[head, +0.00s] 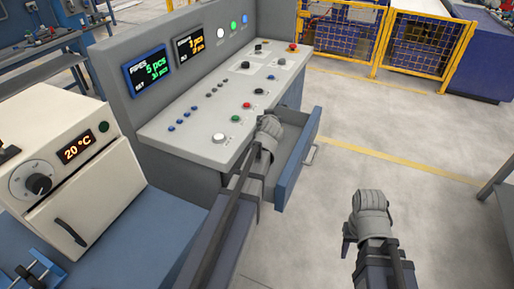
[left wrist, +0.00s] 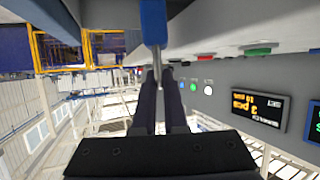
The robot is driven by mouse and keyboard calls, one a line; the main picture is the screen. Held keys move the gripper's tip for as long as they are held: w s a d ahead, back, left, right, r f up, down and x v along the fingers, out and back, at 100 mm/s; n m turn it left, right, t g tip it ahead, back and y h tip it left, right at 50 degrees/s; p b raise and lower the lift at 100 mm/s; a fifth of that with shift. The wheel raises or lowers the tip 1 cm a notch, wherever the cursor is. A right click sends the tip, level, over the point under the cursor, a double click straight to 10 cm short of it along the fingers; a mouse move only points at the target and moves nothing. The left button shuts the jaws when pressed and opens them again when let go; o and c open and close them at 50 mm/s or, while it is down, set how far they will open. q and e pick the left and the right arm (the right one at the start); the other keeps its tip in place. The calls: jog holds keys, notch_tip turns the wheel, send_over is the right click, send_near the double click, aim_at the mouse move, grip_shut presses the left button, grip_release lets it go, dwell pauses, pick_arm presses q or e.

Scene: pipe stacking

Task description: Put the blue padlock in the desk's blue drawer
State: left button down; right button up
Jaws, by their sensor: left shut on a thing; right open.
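The blue padlock (left wrist: 153,22) hangs by its metal shackle between the fingers of my left gripper (left wrist: 160,80), which is shut on it. The wrist picture is upside down, so the padlock's body shows at the top edge. In the head view my left gripper (head: 268,128) is beside the console, above the open drawer, and the padlock is hidden there. The drawer's blue front (head: 298,160) stands pulled out from the console, and my arm covers part of its inside. My right gripper (head: 370,205) is open over the floor, right of the drawer; its fingers hardly show.
The grey console (head: 200,115) carries buttons and two displays. A white oven (head: 68,165) stands on a blue bench (head: 150,235) at left. A yellow fence (head: 420,45) stands at the back. The floor right of the drawer is clear; a table edge (head: 500,185) shows at far right.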

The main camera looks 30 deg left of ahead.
pick_arm(q)
jog(key=shift+w, duration=0.15)
notch_tip(320, 180, down, 14)
jog(key=b, duration=1.4)
jog(key=shift+r, duration=0.15)
jog(key=shift+w+a, duration=0.1)
jog(key=shift+w, duration=0.2)
jog(key=w, duration=0.1)
jog(key=w+a, duration=0.1)
jog(key=w, duration=0.1)
jog(key=shift+w+a, duration=0.35)
jog(key=shift+s+d+f+b, duration=0.15)
jog(key=shift+s+f+b, duration=0.2)
jog(key=shift+f+b, duration=0.35)
jog(key=shift+r, duration=0.1)
